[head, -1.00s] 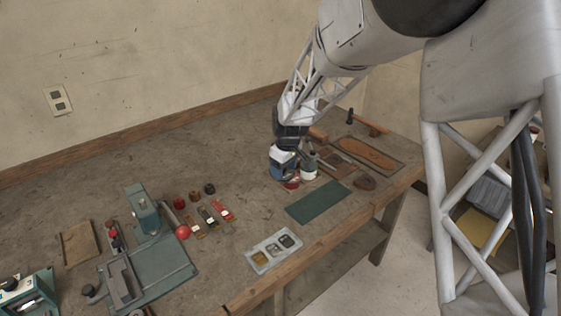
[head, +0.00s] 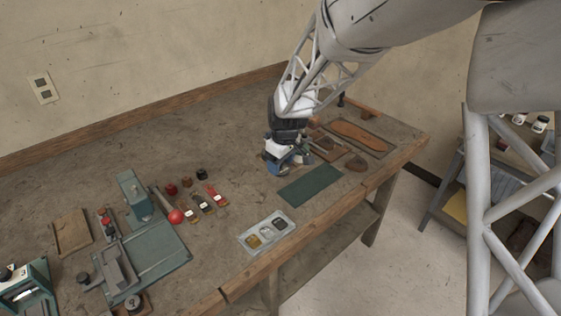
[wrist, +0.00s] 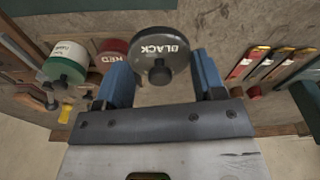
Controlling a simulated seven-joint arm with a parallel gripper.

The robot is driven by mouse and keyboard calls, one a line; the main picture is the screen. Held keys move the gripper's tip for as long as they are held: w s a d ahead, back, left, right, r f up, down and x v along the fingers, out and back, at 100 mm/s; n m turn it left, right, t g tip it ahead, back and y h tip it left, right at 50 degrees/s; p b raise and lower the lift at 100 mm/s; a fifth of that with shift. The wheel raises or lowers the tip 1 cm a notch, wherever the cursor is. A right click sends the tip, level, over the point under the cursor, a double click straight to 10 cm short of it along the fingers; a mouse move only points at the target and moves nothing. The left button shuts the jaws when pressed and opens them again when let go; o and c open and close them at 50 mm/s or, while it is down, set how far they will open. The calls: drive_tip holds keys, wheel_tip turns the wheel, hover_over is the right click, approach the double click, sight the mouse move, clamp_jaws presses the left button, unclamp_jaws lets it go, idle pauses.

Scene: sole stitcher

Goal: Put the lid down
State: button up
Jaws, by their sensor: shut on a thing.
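In the wrist view a round dark lid (wrist: 150,50) marked BLACK, with a small round knob, sits between the two blue fingers of my gripper (wrist: 163,72). My gripper is shut on it. In the head view my gripper (head: 284,167) is low over the bench, just left of and behind the green mat (head: 311,186). The lid cannot be made out there, and I cannot tell its gap to the bench.
The wrist view shows a red round piece marked RED (wrist: 113,50) and a white jar (wrist: 66,58) close by. Several small pots and tools, a grey tray (head: 245,241) and a green machine (head: 150,262) stand to the left. Bare bench (head: 225,150) lies left of my gripper.

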idle(0.4)
drive_tip(key=shift+s+d+f, duration=0.1)
drive_tip(key=shift+d, duration=0.55)
drive_tip(key=s+d, duration=0.2)
drive_tip(key=d, duration=0.3)
drive_tip(key=s+d+f, duration=0.1)
drive_tip(key=s+d, duration=0.1)
drive_tip(key=d, duration=0.3)
drive_tip(key=s+d+f, duration=0.1)
drive_tip(key=s+d, duration=0.1)
drive_tip(key=d, duration=0.3)
drive_tip(key=shift+s+f, duration=0.25)
drive_tip(key=shift+s+d+f, duration=0.1)
drive_tip(key=shift+s+d, duration=0.25)
drive_tip(key=shift+d, duration=0.1)
hover_over(326, 172)
drive_tip(key=shift+d+f, duration=0.25)
drive_tip(key=shift+f, duration=0.5)
drive_tip(key=shift+f, duration=1.75)
